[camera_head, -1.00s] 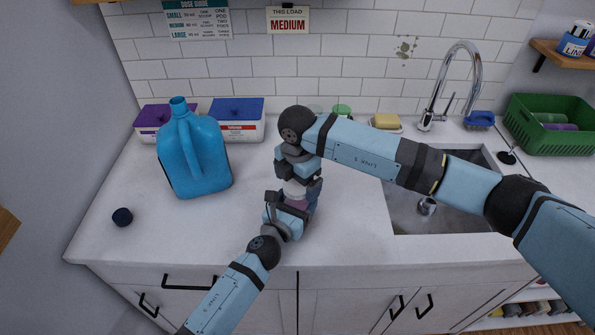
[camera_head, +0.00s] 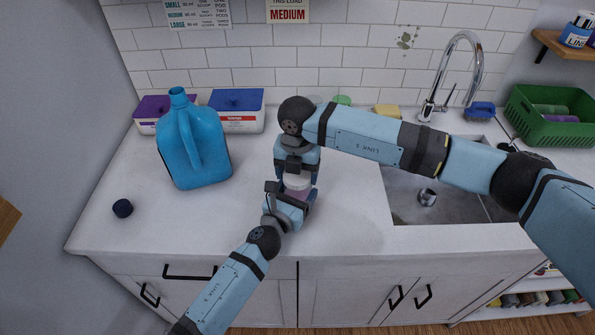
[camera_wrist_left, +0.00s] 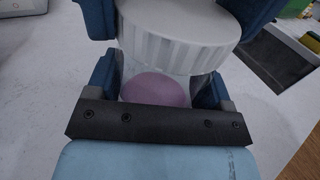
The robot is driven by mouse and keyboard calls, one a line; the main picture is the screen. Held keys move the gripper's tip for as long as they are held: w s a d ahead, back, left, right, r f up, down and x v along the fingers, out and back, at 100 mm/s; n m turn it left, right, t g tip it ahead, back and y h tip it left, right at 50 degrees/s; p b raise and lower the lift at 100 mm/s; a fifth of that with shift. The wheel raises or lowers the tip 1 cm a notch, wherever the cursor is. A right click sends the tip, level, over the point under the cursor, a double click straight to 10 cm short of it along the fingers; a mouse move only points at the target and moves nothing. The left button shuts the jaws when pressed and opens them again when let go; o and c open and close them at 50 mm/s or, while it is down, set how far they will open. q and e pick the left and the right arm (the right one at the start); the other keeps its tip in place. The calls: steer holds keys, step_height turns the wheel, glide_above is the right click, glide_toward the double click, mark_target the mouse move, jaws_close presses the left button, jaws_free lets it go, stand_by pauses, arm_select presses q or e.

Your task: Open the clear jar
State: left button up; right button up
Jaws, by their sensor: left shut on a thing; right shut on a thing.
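The clear jar (camera_wrist_left: 156,90) stands upright on the counter, with something pinkish-purple inside, and carries a white ribbed lid (camera_wrist_left: 178,38). In the head view the lid (camera_head: 297,181) shows as a small pale patch between my grippers. My left gripper (camera_head: 294,197) is shut on the jar's body from the front, one finger on each side. My right gripper (camera_head: 298,175) comes from above and is shut on the lid, its blue fingers at either side. The lid sits over the jar's mouth; I cannot tell whether it is loose. The jar's far side is hidden.
A blue jug (camera_head: 194,148) stands to the left, with a dark cap (camera_head: 122,208) on the counter. Tubs with purple (camera_head: 151,108) and blue (camera_head: 238,99) lids stand behind. The sink (camera_head: 440,208) and a green basket (camera_head: 550,125) are at the right.

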steer(key=n, duration=1.3)
steer(key=shift+n, duration=0.3)
steer(key=n, duration=0.6)
steer(key=shift+r+n, duration=0.1)
steer(key=shift+n, duration=0.2)
steer(key=n, duration=0.6)
steer(key=shift+n, duration=0.3)
steer(key=n, duration=0.4)
steer(key=shift+s, duration=0.1)
steer(key=n, duration=0.6)
steer(key=shift+n, duration=0.3)
steer(key=n, duration=1)
